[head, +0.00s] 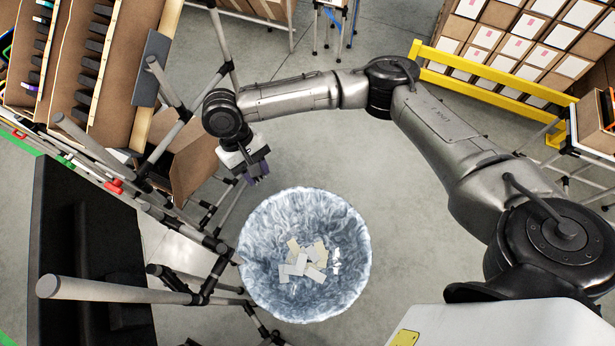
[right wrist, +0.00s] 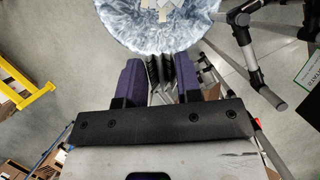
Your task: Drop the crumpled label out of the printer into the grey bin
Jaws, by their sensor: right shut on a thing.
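The grey bin (head: 352,232), round with a pale bluish, wrinkled liner, stands on the floor in the middle of the head view. Several white and cream label scraps (head: 298,265) lie in its bottom. My right gripper (head: 260,180) is just beyond the bin's upper-left rim, pointing down. In the right wrist view, its two purple-padded fingers (right wrist: 160,78) are some way apart, and the bin (right wrist: 122,30) shows beyond their tips. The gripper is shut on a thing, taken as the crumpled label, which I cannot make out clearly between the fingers. My left gripper and the printer are not seen.
A tube-framed rack with tilted cartons (head: 120,75) stands at the upper left. A dark panel (head: 70,230) and grey tubes flank the bin's left. A yellow rail (head: 480,72) fronts stacked boxes at the upper right. Floor right of the bin is clear.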

